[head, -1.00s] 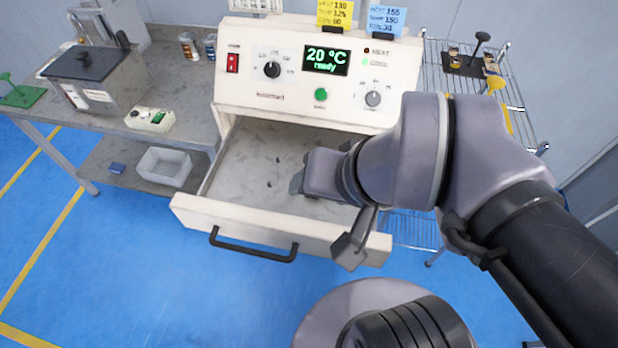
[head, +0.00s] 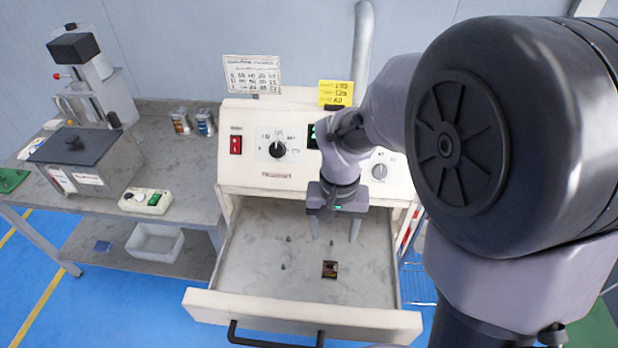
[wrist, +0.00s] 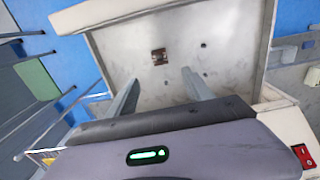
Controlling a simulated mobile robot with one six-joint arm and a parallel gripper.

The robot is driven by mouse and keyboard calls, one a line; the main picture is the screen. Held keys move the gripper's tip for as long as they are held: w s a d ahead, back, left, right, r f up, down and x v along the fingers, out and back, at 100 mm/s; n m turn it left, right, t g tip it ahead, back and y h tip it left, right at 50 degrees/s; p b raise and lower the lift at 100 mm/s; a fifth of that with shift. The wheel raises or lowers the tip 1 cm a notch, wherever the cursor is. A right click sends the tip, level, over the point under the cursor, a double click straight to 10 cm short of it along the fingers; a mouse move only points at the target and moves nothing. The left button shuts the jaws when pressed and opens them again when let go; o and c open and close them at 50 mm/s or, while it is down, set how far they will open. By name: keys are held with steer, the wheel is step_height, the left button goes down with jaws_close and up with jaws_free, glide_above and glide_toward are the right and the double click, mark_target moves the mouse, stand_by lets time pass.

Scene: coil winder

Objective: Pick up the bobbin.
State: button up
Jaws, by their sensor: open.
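The bobbin (head: 330,269) is a small dark brown and copper piece on the floor of the open drawer (head: 253,262), right of its middle. It also shows in the wrist view (wrist: 159,57), ahead of my fingers and a little left of the gap's centre line. My gripper (head: 335,236) hangs over the back part of the drawer, fingers pointing down. In the wrist view my gripper (wrist: 160,88) has its two fingers spread wide with nothing between them. It is apart from the bobbin. The exact height above the drawer floor is hard to tell.
The machine's front panel (head: 262,165) rises right behind my gripper. The drawer's front wall (head: 290,314) and handle (head: 270,340) stand nearest. Small dark pegs or holes (head: 283,267) dot the drawer floor. A bench (head: 190,235) with a lidded box (head: 85,160) is at left.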

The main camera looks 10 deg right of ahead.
mark_target(330, 269)
step_height(330, 269, down, 16)
steer(key=b, duration=0.7)
steer(key=shift+r, duration=0.1)
steer(key=shift+c, duration=0.9)
jaws_close()
steer(key=shift+r+p, duration=0.3)
steer(key=shift+r, duration=0.25)
step_height(330, 269, up, 3)
steer(key=shift+f+p, duration=0.15)
steer(key=shift+p, duration=0.65)
steer(key=s+d+p, duration=0.1)
steer(key=s+d, duration=0.2)
steer(key=d, duration=0.1)
steer(key=s+d+p, duration=0.1)
steer(key=s+d, duration=0.2)
steer(key=d, duration=0.2)
steer(key=s+d+r+p, duration=0.1)
steer(key=s+d, duration=0.2)
steer(key=d, duration=0.1)
steer(key=shift+d+r, duration=0.1)
steer(key=shift+d, duration=0.05)
